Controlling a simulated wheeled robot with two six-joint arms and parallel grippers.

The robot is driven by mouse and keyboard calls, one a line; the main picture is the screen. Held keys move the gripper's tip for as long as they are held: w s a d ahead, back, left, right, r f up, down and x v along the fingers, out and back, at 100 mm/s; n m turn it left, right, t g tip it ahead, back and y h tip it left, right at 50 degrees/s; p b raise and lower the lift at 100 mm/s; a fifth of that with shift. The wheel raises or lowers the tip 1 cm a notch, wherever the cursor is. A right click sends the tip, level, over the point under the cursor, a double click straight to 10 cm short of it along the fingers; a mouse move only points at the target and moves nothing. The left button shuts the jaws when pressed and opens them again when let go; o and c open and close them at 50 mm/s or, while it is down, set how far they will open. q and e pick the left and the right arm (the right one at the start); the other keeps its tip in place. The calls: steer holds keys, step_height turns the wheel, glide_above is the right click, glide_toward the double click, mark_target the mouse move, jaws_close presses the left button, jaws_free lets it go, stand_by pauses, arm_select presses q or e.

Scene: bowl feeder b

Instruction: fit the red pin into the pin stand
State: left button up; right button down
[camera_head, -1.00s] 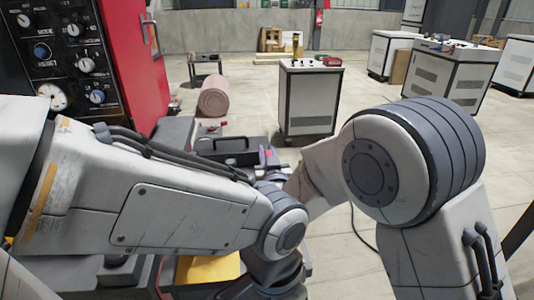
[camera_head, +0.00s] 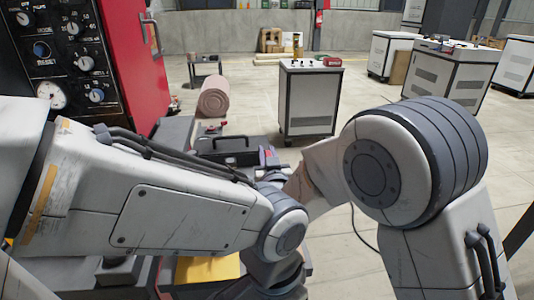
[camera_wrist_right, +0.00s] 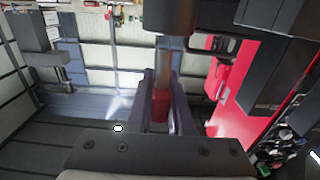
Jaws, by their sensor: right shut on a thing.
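My right gripper (camera_wrist_right: 161,108) is shut on the red pin (camera_wrist_right: 160,106), whose red part shows between the two dark fingers in the right wrist view. A grey metal rod (camera_wrist_right: 162,66) shows in line with the red part, beyond the fingertips; I cannot tell whether it belongs to the pin. In the head view only a small part of my right gripper (camera_head: 263,158) shows beyond my arms, with a bit of red beside it. I cannot make out the pin stand in either view. My left gripper is not in view; only its arm shows.
A red machine cabinet (camera_head: 135,60) with a black dial panel (camera_head: 70,55) stands at the left. A dark case with a handle (camera_head: 228,145) lies beyond my arms. A pink roll (camera_head: 213,98) and a white cabinet (camera_head: 307,100) stand on the floor farther back.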

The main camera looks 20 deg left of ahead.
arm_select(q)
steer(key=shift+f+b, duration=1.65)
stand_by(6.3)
